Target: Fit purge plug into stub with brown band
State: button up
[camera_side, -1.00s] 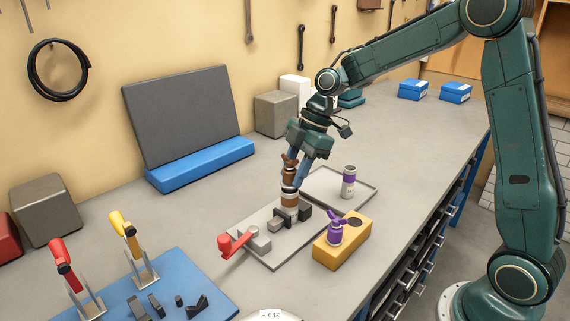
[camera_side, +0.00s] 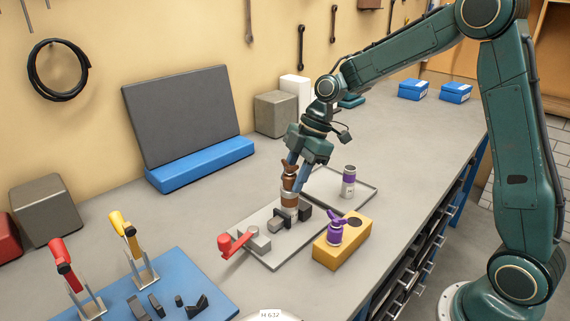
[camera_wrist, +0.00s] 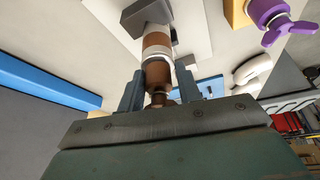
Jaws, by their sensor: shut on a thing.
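The brown purge plug (camera_side: 289,171) is held upright in my gripper (camera_side: 296,165), and its winged top shows between the fingers. It sits at the mouth of the stub with the brown band (camera_side: 290,203), in line with it, with no clear gap. How deep it goes in is hidden. The stub stands in the dark clamp (camera_side: 305,212) on a grey plate. In the wrist view the plug (camera_wrist: 158,74) meets a light ring on the stub (camera_wrist: 157,42), and my fingers (camera_wrist: 160,92) are either side of the plug's narrow end.
A yellow block (camera_side: 336,255) with a purple plug (camera_side: 335,232) stands close at right. A stub with a purple band (camera_side: 348,182) stands on a tray (camera_side: 325,190) behind. A red-handled clamp (camera_side: 235,241) is at the plate's left. Two toggle clamps stand on a blue board (camera_side: 185,270).

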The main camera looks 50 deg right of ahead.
jog(key=o, duration=1.3)
jog(key=shift+r, duration=0.1)
jog(key=v, duration=1.3)
jog(key=shift+d+r, duration=0.25)
jog(key=shift+r, duration=0.05)
jog(key=shift+a, duration=0.1)
jog(key=s+a+r+m+t+h, duration=0.1)
jog(key=s+a+m, duration=0.25)
jog(key=s, duration=0.25)
jog(key=s+a+r+m+t+h, duration=0.1)
jog(key=s+a+r+m, duration=0.1)
jog(key=s+m, duration=0.3)
jog(key=s+d+f+m+t+h, duration=0.1)
jog(key=s+f+m, duration=0.1)
jog(key=s, duration=0.4)
jog(key=s+d+f+m+h, duration=0.1)
jog(key=s+f+m, duration=0.2)
jog(key=s, duration=0.4)
jog(key=shift+s+d+m+t, duration=0.3)
jog(key=shift+d+m+t, duration=0.1)
jog(key=shift+m, duration=0.45)
